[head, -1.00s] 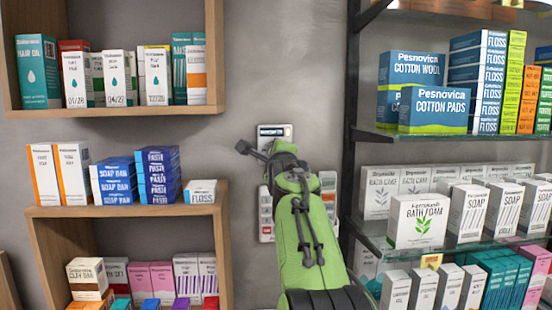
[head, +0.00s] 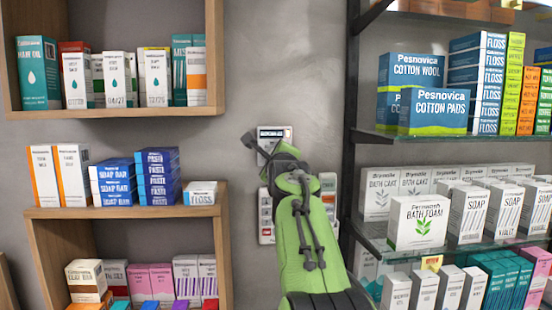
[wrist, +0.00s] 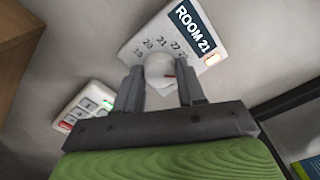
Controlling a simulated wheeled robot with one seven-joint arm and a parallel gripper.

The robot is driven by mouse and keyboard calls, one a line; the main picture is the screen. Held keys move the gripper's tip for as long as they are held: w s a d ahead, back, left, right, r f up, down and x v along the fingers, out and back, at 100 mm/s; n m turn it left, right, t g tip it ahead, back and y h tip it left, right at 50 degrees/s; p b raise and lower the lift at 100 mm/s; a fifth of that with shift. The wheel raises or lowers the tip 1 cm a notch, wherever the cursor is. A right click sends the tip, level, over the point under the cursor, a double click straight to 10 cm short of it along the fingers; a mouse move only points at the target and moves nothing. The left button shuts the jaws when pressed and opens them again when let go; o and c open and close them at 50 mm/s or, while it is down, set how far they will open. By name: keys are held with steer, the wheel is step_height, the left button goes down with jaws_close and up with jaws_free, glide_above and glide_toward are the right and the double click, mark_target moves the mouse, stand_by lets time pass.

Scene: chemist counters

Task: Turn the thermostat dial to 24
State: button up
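The thermostat (wrist: 206,40) is a white wall plate with a dark label reading "ROOM 21", tilted in the wrist view. Numbers from about 19 to 23 show around the dial; any beyond are behind that finger. My gripper (wrist: 160,76) has one finger on each side of the dial, close against it, and looks shut on it. In the head view the thermostat plate (head: 275,132) shows above my gripper (head: 268,152), which hides the dial.
A white keypad (wrist: 84,103) with buttons is on the wall beside my gripper, and shows partly behind my arm in the head view (head: 266,215). A wooden shelf (head: 130,213) with boxes stands left. A dark-framed glass shelf (head: 400,249) stands close on the right.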

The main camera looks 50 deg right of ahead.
steer(key=o, duration=0.4)
steer(key=b+v, duration=0.5)
steer(key=v, duration=1)
steer(key=shift+s+a, duration=0.2)
steer(key=shift+s, duration=0.05)
